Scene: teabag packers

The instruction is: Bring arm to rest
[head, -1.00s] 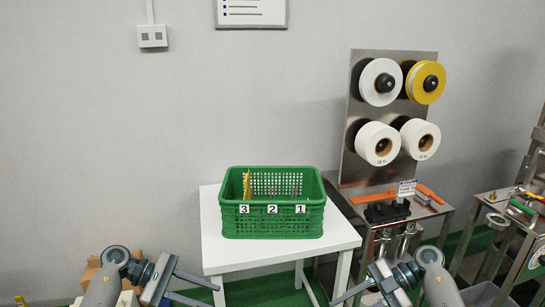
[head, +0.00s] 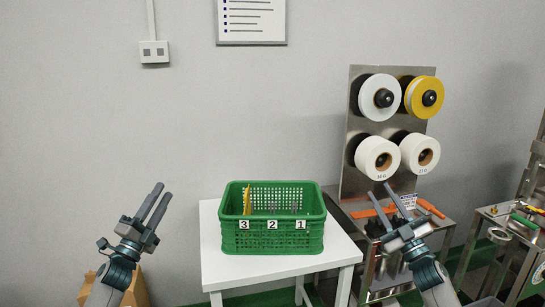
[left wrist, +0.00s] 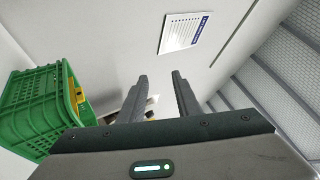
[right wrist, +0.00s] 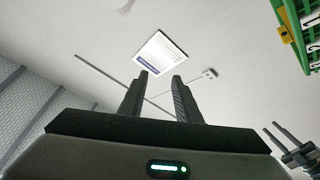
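My left gripper (head: 153,203) is raised at the left of the head view, left of the white table, with its fingers pointing up. In the left wrist view its fingers (left wrist: 160,95) are apart with nothing between them. My right gripper (head: 381,198) is raised at the right, in front of the metal machine, with its fingers pointing up. In the right wrist view its fingers (right wrist: 160,95) are also apart and empty. Neither gripper touches anything.
A green crate (head: 272,240) numbered 3, 2, 1 stands on the white table (head: 212,262) between my arms. A metal panel (head: 352,180) with white and yellow rolls stands behind my right gripper. A cardboard box (head: 138,290) lies low at the left.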

